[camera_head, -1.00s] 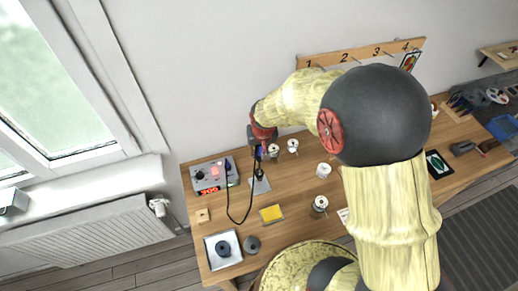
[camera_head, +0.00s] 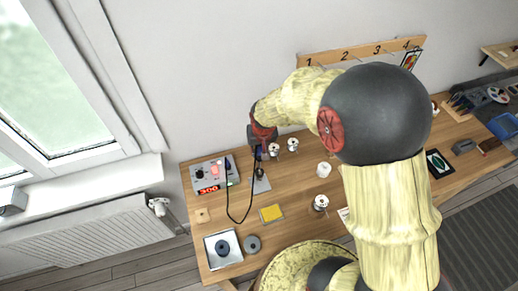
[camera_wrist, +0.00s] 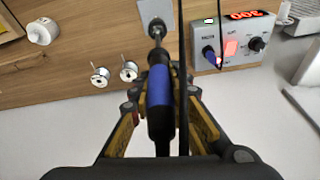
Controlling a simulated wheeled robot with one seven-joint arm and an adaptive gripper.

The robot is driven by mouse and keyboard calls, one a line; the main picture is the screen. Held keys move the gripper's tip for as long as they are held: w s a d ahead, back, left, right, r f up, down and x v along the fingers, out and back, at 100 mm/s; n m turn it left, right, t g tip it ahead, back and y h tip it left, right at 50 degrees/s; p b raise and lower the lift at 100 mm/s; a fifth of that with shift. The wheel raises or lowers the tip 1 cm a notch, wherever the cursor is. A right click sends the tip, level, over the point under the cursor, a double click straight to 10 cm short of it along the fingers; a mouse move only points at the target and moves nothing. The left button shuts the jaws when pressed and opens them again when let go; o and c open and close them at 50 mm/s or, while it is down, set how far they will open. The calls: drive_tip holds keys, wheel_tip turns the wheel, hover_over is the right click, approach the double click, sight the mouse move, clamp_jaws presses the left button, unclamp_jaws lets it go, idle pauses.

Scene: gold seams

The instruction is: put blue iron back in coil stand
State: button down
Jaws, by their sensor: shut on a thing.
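My gripper (camera_wrist: 160,115) is shut on the blue iron (camera_wrist: 159,88), gripping it by its handle. In the wrist view the iron's dark front end points at the coil stand, a grey plate (camera_wrist: 160,8) with a dark coil (camera_wrist: 157,30). The front end overlaps the coil there; I cannot tell whether it is inside it. In the head view my gripper (camera_head: 262,143) is over the back of the bench, above the stand's grey plate (camera_head: 262,187). The iron is mostly hidden there.
The soldering station (camera_head: 208,174), showing 300, stands left of the stand, with a black cord (camera_head: 229,205) looping over the bench. Two spools (camera_head: 292,145) stand close on the right. A yellow sponge (camera_head: 270,214) lies in front. Bare wood (camera_head: 300,185) shows between.

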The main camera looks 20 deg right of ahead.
wheel_tip(320, 180, down, 10)
drive_tip(key=b, duration=0.8)
idle(5.5)
drive_tip(key=c, duration=1.6)
unclamp_jaws()
drive_tip(key=shift+o, duration=0.6)
drive_tip(key=o, duration=0.3)
drive_tip(key=shift+o, duration=0.2)
